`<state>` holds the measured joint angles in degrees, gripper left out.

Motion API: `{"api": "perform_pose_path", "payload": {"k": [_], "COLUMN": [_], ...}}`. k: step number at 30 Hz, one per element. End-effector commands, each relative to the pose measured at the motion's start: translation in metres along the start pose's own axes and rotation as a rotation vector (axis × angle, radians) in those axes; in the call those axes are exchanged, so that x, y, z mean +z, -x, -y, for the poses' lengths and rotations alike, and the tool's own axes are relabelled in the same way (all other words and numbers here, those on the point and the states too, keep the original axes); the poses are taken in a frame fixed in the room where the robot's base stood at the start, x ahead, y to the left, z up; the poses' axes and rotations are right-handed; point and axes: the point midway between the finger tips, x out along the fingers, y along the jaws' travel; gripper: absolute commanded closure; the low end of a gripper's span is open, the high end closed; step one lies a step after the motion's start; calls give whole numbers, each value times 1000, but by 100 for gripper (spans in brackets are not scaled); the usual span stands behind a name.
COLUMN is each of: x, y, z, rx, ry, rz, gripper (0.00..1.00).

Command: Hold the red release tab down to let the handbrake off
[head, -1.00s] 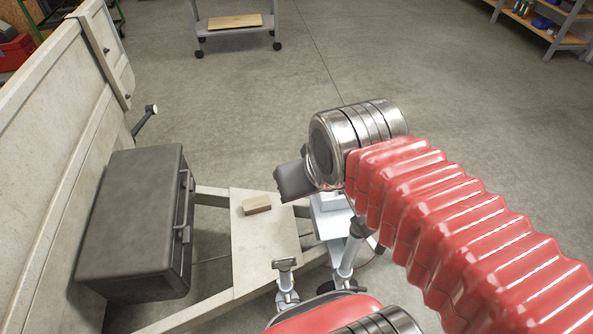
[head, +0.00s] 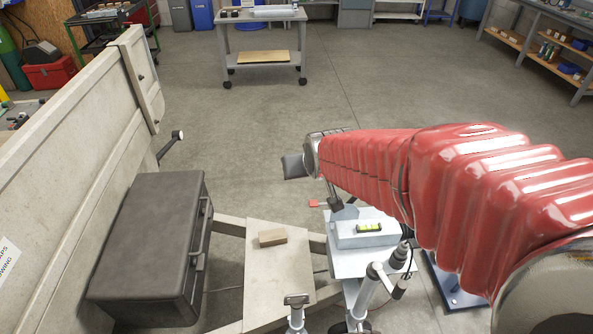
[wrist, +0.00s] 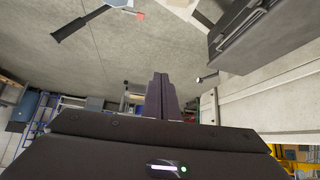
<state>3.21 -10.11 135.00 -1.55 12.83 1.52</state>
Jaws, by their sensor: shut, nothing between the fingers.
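The small red tab (head: 314,204) shows at the left end of a thin dark bar, just left of the light box on the trailer frame. It also shows at the top of the wrist view (wrist: 140,15), near a long black handle (wrist: 72,28). My gripper (head: 290,167) is above and slightly left of the tab in the head view, apart from it. In the wrist view its dark fingers (wrist: 158,97) are together with nothing between them. My red-sleeved arm hides part of the hitch area. Whether the tab is pressed cannot be told.
A dark case (head: 150,245) stands at the left beside the pale trailer wall (head: 70,165). A wood block (head: 272,238) lies on the pale plank. A jockey crank (head: 297,300) stands up in front.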

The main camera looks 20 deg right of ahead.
Motion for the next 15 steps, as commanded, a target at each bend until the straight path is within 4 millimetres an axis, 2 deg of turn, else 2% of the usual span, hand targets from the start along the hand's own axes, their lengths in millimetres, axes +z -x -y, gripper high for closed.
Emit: {"api": "perform_pose_path", "payload": {"k": [1, 15], "x": [-2, -23], "y": [-12, -110], "z": [-2, -22], "rx": [3, 27], "ry": [-3, -23], "rz": [-5, -127], "gripper": [100, 100]}}
